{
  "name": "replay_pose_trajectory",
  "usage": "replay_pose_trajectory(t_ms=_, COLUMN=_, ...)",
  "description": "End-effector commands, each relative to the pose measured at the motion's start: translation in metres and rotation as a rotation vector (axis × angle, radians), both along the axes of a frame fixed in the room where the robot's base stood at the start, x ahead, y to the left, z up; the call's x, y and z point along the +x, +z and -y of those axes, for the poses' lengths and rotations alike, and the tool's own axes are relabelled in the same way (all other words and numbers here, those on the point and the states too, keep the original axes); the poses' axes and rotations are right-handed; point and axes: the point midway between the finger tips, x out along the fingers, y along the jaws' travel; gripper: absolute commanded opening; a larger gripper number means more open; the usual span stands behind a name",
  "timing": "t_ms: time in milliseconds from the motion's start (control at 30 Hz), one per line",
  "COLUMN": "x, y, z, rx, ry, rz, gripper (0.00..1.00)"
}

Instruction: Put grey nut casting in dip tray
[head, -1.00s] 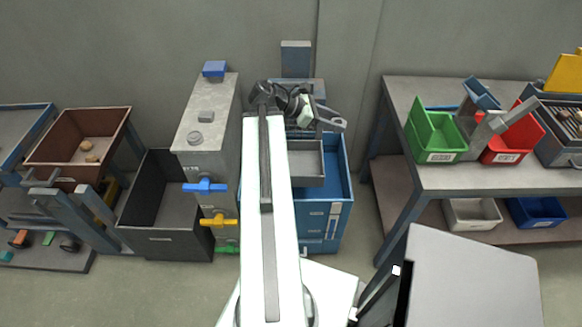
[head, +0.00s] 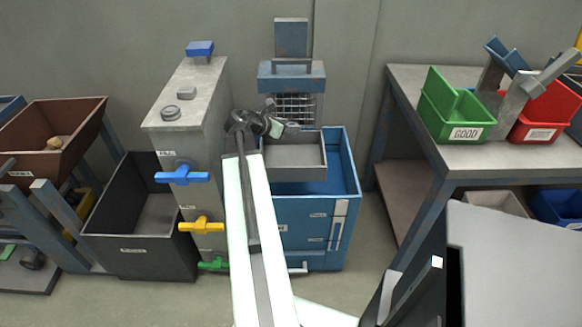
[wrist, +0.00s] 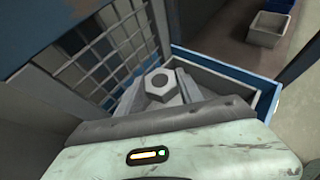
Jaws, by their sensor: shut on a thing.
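The grey nut casting (wrist: 158,84), a hexagonal piece with a round hole, shows between the jaws in the wrist view. My gripper (wrist: 163,94) is shut on it. In the head view my gripper (head: 287,128) is over the back left part of a shallow grey tray (head: 300,174), which I take for the dip tray. The casting cannot be made out clearly there. The tray sits at the top of a blue tank (head: 343,170). In the wrist view the tray (wrist: 226,87) lies beyond and right of the casting, partly hidden by the gripper.
A wire mesh guard (head: 297,108) under a blue hood (head: 291,77) stands behind the tray. A grey cabinet (head: 190,105) with coloured valve handles is at left, beside a dark open bin (head: 137,240). A bench (head: 415,90) with green and red bins is at right.

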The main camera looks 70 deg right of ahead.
Motion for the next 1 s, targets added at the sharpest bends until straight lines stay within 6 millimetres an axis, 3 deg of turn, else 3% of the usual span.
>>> replay_pose_trajectory(t_ms=333, x=0.000, y=-0.062, z=-0.001, rx=0.000, ry=-0.001, rz=0.000, gripper=0.00)
replay_pose_trajectory(t_ms=567, x=0.000, y=-0.066, z=-0.001, rx=0.000, ry=-0.001, rz=0.000, gripper=0.00)
replay_pose_trajectory(t_ms=800, x=0.000, y=-0.103, z=-0.001, rx=0.000, ry=-0.001, rz=0.000, gripper=0.00)
replay_pose_trajectory(t_ms=1000, x=0.001, y=-0.098, z=-0.001, rx=0.000, ry=-0.001, rz=0.000, gripper=0.00)
